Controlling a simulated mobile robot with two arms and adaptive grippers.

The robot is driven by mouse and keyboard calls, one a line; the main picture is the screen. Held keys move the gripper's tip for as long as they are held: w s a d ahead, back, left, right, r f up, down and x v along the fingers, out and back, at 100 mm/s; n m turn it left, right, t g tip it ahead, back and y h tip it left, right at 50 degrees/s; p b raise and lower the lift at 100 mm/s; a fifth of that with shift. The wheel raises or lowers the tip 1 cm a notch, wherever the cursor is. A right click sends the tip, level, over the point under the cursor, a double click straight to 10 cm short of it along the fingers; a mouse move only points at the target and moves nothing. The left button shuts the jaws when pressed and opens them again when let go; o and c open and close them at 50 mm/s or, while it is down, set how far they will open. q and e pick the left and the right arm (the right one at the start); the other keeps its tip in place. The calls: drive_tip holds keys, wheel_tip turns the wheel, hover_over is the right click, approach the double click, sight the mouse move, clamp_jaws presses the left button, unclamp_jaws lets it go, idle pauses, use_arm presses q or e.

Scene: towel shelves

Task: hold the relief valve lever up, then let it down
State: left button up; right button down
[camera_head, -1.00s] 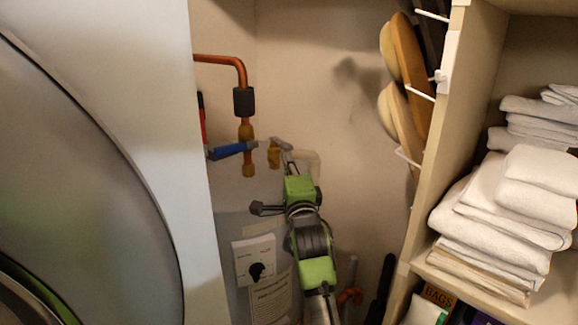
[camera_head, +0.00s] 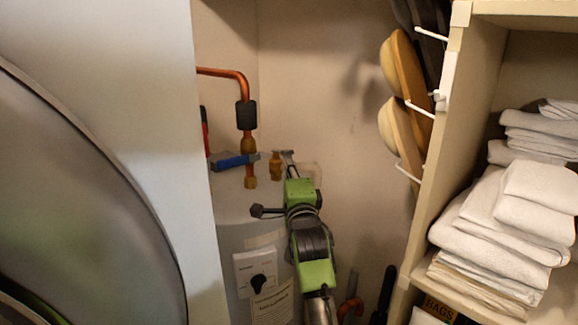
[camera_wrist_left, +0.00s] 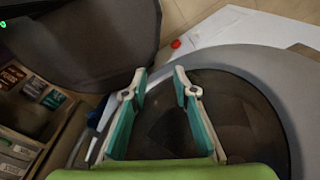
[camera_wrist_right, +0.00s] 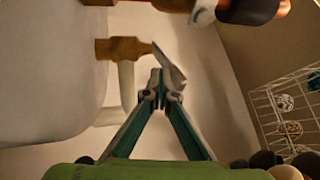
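The brass relief valve (camera_head: 275,166) stands on top of the grey-white tank (camera_head: 232,207); it also shows in the right wrist view (camera_wrist_right: 122,48). Its grey lever (camera_wrist_right: 170,68) extends from the valve's end and slants across the tips of my right gripper (camera_wrist_right: 162,84). The right fingers are closed together at the lever; I cannot tell whether they touch it or how far it is raised. In the head view the right gripper (camera_head: 290,160) is just right of the valve. My left gripper (camera_wrist_left: 159,76) is open and empty, away from the valve.
A copper pipe (camera_head: 240,84) with a blue-handled valve (camera_head: 234,161) is left of the relief valve. A dial box (camera_head: 256,272) is on the tank front. Shelves with folded white towels (camera_head: 505,225) stand right. A large white appliance (camera_head: 150,110) fills the left.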

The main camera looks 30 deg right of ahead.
sight(287, 150)
drive_tip(key=shift+w+r+p, duration=0.2)
drive_tip(key=shift+r+p, duration=0.25)
drive_tip(key=shift+r, duration=0.3)
drive_tip(key=shift+w+r+p, duration=0.2)
drive_tip(key=shift+r+p, duration=0.2)
drive_tip(key=shift+r, duration=0.35)
drive_tip(key=shift+f, duration=0.15)
drive_tip(key=shift+s+f+b, duration=0.25)
drive_tip(key=shift+f+b, duration=0.15)
drive_tip(key=shift+f, duration=0.25)
drive_tip(key=shift+s+f+b, duration=0.3)
drive_tip(key=shift+f+b, duration=0.05)
drive_tip(key=shift+f, duration=0.35)
drive_tip(key=shift+s+f+b, duration=0.25)
drive_tip(key=shift+f+b, duration=0.15)
drive_tip(key=shift+f, duration=0.25)
drive_tip(key=shift+s+f, duration=0.2)
drive_tip(key=shift+f, duration=0.05)
drive_tip(key=shift+s+d, duration=0.1)
drive_tip(key=shift+s, duration=0.45)
drive_tip(key=s+p, duration=0.3)
drive_tip(key=s, duration=0.6)
drive_tip(key=shift+d, duration=0.3)
